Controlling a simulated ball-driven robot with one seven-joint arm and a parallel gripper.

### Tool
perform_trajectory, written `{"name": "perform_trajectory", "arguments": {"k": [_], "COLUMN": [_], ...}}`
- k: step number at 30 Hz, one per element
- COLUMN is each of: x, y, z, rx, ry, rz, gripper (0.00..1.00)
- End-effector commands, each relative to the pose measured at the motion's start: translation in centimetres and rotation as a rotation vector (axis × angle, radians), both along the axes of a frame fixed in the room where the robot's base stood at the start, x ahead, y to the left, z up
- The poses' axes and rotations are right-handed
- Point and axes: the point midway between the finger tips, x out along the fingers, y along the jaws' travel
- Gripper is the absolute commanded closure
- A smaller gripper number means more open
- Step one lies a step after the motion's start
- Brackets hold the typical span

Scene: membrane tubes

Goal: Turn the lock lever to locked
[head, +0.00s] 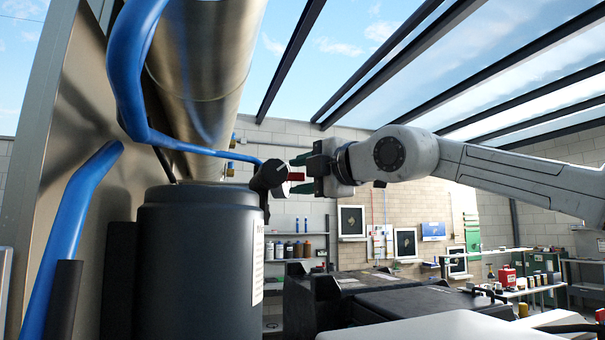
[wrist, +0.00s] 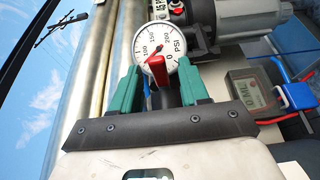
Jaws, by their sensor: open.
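A red lever (wrist: 157,70), which looks like the lock lever, stands between the two green fingers of my gripper (wrist: 161,78) in the wrist view, in front of a round PSI gauge (wrist: 178,48). My gripper is open, with a gap on each side of the lever. In the head view a small red part (head: 296,177) shows between my gripper's fingers (head: 301,173), beside a dark fitting (head: 268,176) on the blue pipe. I cannot tell from these views whether the lever is at locked.
A dark cylindrical tank (head: 198,265) stands below the fitting, with a large metal tube (head: 205,60) above it. In the wrist view a grey meter (wrist: 252,95) sits to the right of my fingers and a grey motor-like housing (wrist: 235,18) behind them. Black cases (head: 400,300) lie below my arm.

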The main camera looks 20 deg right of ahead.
Motion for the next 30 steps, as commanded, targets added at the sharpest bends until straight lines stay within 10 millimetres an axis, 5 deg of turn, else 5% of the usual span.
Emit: {"name": "perform_trajectory", "arguments": {"k": [2,16,30], "x": [-0.01,-0.03,-0.03], "y": [-0.02,-0.02,-0.08], "z": [-0.02,-0.02,-0.05], "rx": [0.0,0.0,-0.003], "ry": [0.0,0.0,0.002], "rz": [0.0,0.0,0.0], "gripper": [0.55,1.0,1.0]}}
